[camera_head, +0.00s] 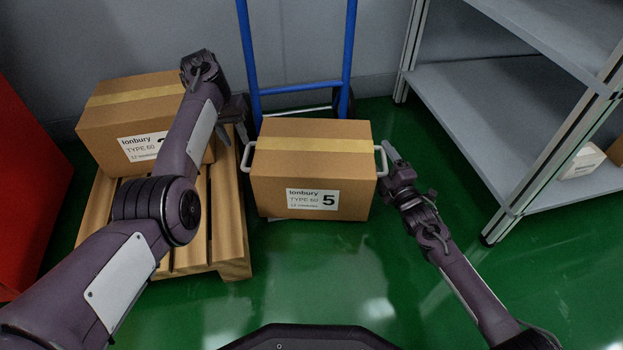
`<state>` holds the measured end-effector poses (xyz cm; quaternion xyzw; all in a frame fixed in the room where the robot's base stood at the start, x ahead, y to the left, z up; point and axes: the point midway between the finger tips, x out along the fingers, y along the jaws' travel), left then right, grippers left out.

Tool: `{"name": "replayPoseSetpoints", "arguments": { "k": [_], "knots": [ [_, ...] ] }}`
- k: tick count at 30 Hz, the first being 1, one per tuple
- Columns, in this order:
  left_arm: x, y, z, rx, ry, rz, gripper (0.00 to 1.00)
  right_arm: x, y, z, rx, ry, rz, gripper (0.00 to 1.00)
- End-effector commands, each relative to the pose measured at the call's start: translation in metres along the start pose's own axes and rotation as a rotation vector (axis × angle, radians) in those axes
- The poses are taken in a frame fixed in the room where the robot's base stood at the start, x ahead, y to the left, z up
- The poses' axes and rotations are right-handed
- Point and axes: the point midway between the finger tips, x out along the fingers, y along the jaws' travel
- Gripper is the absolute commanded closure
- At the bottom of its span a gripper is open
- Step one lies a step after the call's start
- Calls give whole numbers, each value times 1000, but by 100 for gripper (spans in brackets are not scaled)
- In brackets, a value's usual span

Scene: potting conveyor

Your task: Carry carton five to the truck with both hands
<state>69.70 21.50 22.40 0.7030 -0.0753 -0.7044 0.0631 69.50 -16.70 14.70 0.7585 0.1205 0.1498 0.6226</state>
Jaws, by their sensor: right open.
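Carton five (278,178), a brown box with a tan tape strip and a label reading "5", stands upright in the middle, directly in front of the blue hand truck (252,60). Its base hides most of the truck's foot, so I cannot tell how it rests there. It has a pale left handle (246,158) and a pale right handle (383,161). My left gripper (241,128) is just above and beside the left handle; its jaws are too dark to read. My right gripper (389,153) is open, close beside the right handle; contact is unclear.
Another labelled carton (110,125) sits on a wooden pallet (232,225) at the left, partly behind my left arm. A grey shelf rack (480,95) stands at the right. A red object (25,180) is at the far left. Green floor in front is clear.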

Motion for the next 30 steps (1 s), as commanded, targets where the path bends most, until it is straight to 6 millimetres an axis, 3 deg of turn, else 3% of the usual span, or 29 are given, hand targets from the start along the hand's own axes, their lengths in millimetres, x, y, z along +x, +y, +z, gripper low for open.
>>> {"name": "replayPoseSetpoints", "arguments": {
  "k": [5,12,18,23,30],
  "knots": [
    [0,-2,0,-3,1,-1,66,-22,-2,1,0,-1,-4,29],
    [0,-2,0,-3,1,-1,66,-74,-2,0,0,0,-5,29],
    [0,-2,0,-3,1,-1,66,-106,-2,1,-1,-1,-4,29],
    [0,-2,0,-4,1,-1,66,-118,-1,1,1,-2,-2,29],
    [0,-2,0,-4,1,-1,66,-119,0,1,0,-2,0,29]
  ]
}}
